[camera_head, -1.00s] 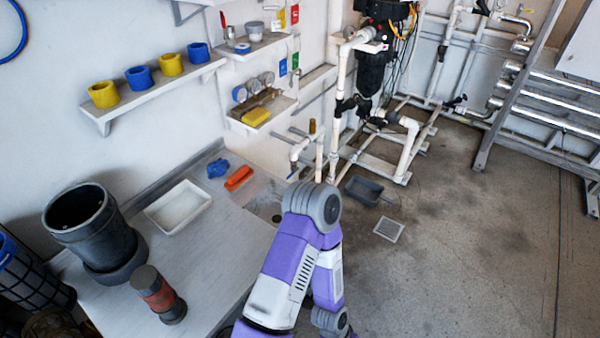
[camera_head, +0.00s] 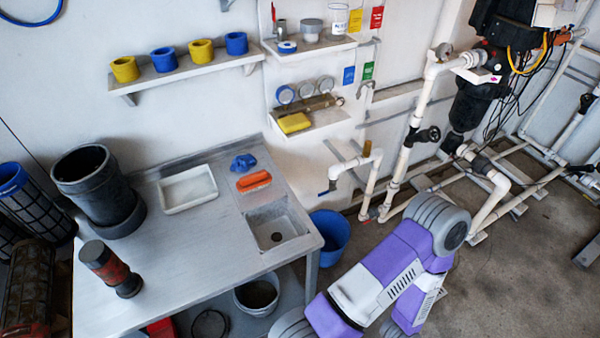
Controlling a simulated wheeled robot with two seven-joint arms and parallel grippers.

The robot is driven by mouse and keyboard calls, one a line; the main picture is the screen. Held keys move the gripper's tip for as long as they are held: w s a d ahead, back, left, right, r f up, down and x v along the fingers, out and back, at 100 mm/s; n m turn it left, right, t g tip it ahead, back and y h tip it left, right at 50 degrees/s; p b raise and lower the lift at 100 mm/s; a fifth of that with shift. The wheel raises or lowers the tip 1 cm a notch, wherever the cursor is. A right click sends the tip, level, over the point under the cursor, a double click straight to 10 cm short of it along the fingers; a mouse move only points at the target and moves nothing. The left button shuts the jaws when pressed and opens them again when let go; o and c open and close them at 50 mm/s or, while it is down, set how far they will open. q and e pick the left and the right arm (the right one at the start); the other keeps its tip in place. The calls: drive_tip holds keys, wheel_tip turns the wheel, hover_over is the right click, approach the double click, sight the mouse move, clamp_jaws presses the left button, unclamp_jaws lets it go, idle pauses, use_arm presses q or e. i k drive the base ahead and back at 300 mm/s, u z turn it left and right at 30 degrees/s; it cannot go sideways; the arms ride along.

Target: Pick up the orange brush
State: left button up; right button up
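The orange brush (camera_head: 254,181) lies on the grey workbench (camera_head: 180,262), just behind the sink basin (camera_head: 275,229) and right of the white tray (camera_head: 187,189). A blue crumpled item (camera_head: 243,163) lies close behind it. My purple and white arm rises at the lower right, in front of the bench, with its upper joint right of the sink. Neither gripper shows in the picture, and nothing touches the brush.
A black cylinder (camera_head: 97,191) and a dark cylinder with a red band (camera_head: 110,268) stand on the bench's left. A blue bucket (camera_head: 329,236) stands beside its right end. White pipes (camera_head: 408,150) rise behind my arm. Wall shelves (camera_head: 185,72) hang above the bench. The bench's middle is clear.

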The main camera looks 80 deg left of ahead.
sight(255, 180)
drive_tip(key=i, duration=1.2)
drive_tip(key=u, duration=2.2)
